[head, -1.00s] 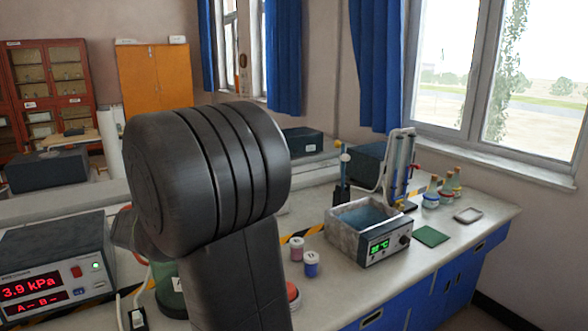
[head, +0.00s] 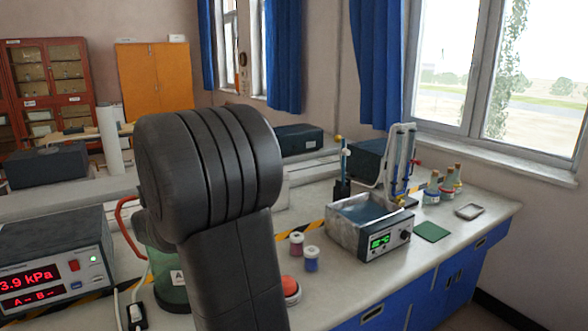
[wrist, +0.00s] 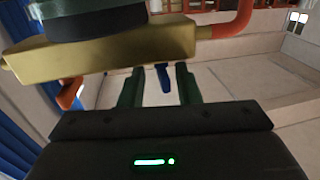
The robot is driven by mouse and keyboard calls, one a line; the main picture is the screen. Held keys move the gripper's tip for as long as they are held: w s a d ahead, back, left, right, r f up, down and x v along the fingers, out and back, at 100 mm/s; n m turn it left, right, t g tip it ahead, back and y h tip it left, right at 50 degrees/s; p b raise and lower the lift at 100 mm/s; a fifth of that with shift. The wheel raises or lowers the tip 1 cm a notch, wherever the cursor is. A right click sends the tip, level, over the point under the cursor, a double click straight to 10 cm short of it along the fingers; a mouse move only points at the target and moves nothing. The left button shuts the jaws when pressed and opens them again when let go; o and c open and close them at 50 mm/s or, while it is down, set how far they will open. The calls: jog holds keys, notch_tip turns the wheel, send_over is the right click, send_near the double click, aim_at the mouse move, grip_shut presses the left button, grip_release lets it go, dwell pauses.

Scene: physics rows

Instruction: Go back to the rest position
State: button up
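My gripper (wrist: 158,72) shows in the wrist view with its two dark green fingers apart. A small blue lever (wrist: 163,78) shows in the gap between them; I cannot tell whether either finger touches it. Just beyond is a brass block (wrist: 120,55) with a red-orange pipe at its right end. In the head view my black arm stands in front of the bench and hides my gripper and the brass block.
A red-orange tube (head: 124,215) curves beside my arm.

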jog(key=b+v, duration=0.2)
jog(key=v, duration=1.1)
jog(key=shift+d, duration=0.3)
